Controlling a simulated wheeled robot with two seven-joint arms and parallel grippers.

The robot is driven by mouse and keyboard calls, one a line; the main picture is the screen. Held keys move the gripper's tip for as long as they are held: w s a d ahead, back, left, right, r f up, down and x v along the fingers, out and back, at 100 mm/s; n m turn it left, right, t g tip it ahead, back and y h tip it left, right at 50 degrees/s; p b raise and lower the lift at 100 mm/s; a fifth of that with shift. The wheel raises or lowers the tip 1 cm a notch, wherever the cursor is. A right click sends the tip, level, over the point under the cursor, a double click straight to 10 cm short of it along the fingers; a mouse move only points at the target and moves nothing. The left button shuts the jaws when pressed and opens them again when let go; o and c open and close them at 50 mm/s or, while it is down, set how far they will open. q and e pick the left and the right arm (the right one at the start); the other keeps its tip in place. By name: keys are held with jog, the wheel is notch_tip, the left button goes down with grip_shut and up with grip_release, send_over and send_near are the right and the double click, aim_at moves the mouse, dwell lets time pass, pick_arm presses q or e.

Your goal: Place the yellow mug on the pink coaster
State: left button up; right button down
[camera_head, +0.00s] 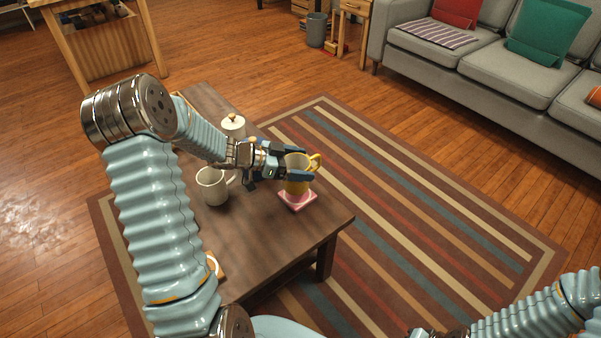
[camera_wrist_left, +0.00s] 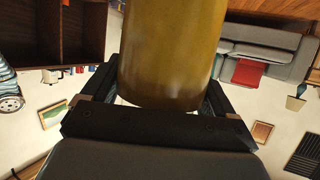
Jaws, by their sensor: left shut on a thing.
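The yellow mug (camera_head: 297,180) is held between the fingers of my left gripper (camera_head: 301,177), upright, with its handle toward the right. It also fills the top middle of the left wrist view (camera_wrist_left: 168,50), between the two dark fingers (camera_wrist_left: 165,108). The pink coaster (camera_head: 298,201) lies on the dark wooden table near its right edge, directly below the mug in the head view. The mug's bottom overlaps the coaster in the picture; I cannot tell whether they touch. My right arm shows at the bottom right, but its fingers are not clearly visible.
A white mug (camera_head: 211,187) stands on the table (camera_head: 262,232) left of the coaster. A cream lidded pot (camera_head: 233,125) stands behind my left gripper. An orange and white item (camera_head: 214,265) lies at the near left edge. The table's front part is clear.

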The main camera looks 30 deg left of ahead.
pick_arm(q)
jog(key=f, duration=0.3)
jog(key=shift+w+f, duration=0.25)
jog(key=shift+f, duration=0.05)
jog(key=shift+d, duration=0.1)
jog(key=o, duration=1)
jog(key=shift+f, duration=0.1)
jog(key=shift+s+a+r, duration=0.25)
jog(key=shift+a+r, duration=0.05)
jog(key=v, duration=1.1)
jog(key=shift+s+r, duration=0.1)
jog(key=shift+r, duration=0.05)
